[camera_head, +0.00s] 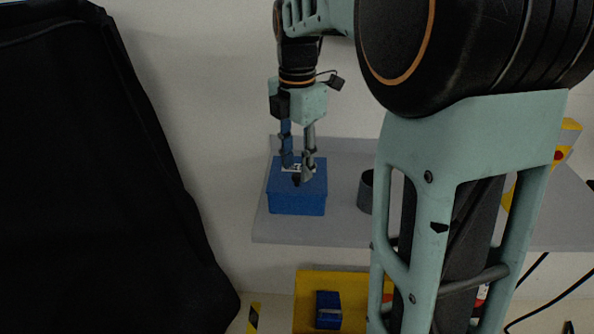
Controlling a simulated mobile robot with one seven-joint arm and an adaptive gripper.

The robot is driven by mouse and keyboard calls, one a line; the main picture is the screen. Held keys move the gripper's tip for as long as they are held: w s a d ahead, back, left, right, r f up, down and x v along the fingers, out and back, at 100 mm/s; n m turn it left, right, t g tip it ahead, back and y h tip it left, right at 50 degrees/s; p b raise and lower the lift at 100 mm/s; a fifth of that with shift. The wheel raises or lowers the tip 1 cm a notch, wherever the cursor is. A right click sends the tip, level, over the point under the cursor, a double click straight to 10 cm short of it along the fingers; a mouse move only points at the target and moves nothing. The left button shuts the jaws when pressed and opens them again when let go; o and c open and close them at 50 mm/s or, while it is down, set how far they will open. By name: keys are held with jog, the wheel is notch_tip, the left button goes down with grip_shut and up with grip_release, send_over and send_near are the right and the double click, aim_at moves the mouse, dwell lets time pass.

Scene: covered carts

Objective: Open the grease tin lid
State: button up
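A blue box-shaped tin (297,203), which I take as the grease tin, stands on the grey table. Its lid (279,180) appears closed, with a white label and a small dark part on top. My gripper (297,171) points down over the lid, its fingertips at or just above the top. The two fingers are apart, with the label showing between them. I cannot tell whether they touch the lid. The fingers hide part of the top.
A dark grey cup (366,191) stands right of the tin on the grey table (300,233). My arm hides much of the table's right side. Below is a yellow surface (308,284) with a small blue object (328,310). A black cover (90,180) fills the left.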

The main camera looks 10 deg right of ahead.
jog(key=shift+f, duration=1)
grip_shut()
